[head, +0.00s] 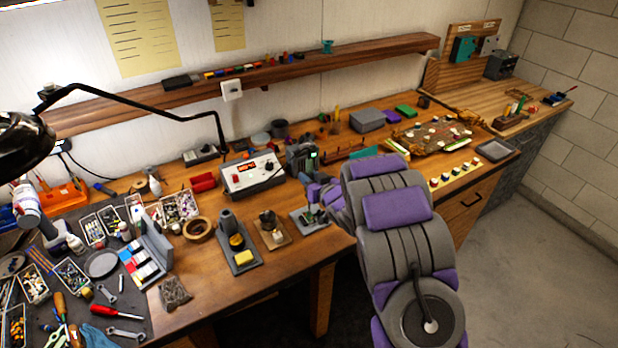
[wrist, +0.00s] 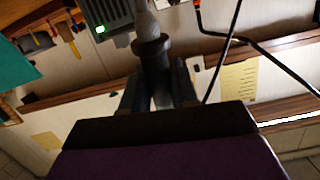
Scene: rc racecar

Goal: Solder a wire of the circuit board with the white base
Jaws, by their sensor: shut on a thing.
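My gripper (head: 325,196) is over the right part of the workbench, with its purple and grey arm reaching in from the right. In the wrist view my gripper (wrist: 157,92) is shut on a grey handle with a dark collar, which looks like a soldering iron (wrist: 152,50). Its tip cannot be made out.
A soldering station (head: 250,174) with a red display stands behind. An iron stand with a yellow sponge (head: 243,257) and a brown-based board (head: 272,234) are to the left. A dark grey device (head: 302,157) with a green light stands close behind the gripper.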

